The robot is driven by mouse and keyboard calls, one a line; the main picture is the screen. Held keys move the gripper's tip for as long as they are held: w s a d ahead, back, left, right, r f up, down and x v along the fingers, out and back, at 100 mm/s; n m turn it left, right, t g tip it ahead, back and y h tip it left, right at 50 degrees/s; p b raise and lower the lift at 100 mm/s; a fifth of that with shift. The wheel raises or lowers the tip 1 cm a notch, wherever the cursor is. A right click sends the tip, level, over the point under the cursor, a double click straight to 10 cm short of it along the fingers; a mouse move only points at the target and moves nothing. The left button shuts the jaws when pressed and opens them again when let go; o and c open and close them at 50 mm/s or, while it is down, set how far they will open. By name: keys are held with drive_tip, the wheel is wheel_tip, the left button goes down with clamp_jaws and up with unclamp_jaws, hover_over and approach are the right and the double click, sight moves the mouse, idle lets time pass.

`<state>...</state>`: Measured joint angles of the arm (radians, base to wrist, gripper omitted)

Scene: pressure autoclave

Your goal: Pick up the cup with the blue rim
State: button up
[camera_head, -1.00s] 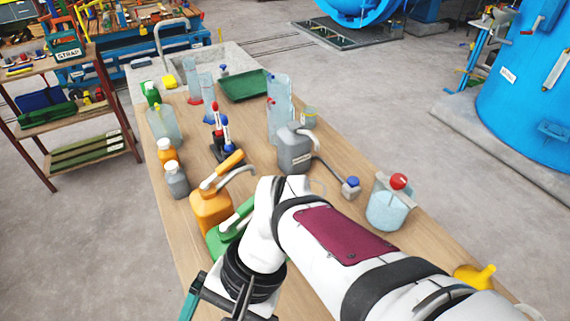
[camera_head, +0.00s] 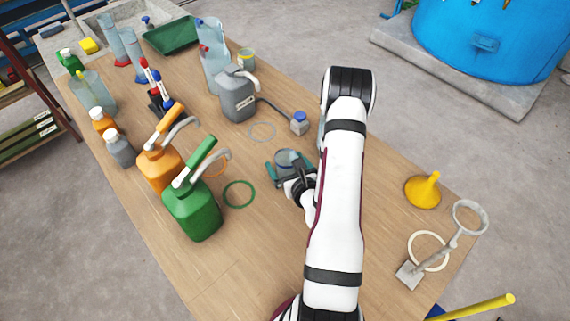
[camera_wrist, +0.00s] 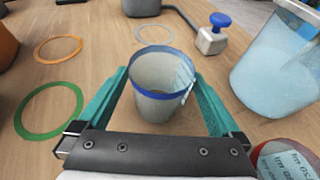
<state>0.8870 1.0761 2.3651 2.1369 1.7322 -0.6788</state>
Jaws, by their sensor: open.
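The cup with the blue rim (camera_wrist: 158,98) stands upright on the table in the wrist view. It is grey and translucent, and its blue rim shows fully. In the head view the cup (camera_head: 288,157) stands near the table's middle, partly covered by my gripper. My gripper (camera_wrist: 161,82) is open, with one teal finger on each side of the cup. It also shows in the head view (camera_head: 290,164). I cannot tell whether either finger touches the cup.
A large beaker (camera_wrist: 277,68) stands close to the right finger, mostly hidden by my arm in the head view. Green (camera_head: 239,194) and orange rings lie left. A yellow funnel (camera_head: 424,192) stands right.

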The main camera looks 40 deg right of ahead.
drive_tip(key=x, duration=0.2)
drive_tip(key=shift+w+d+f, duration=0.1)
drive_tip(key=shift+w, duration=0.3)
drive_tip(key=c, duration=1.4)
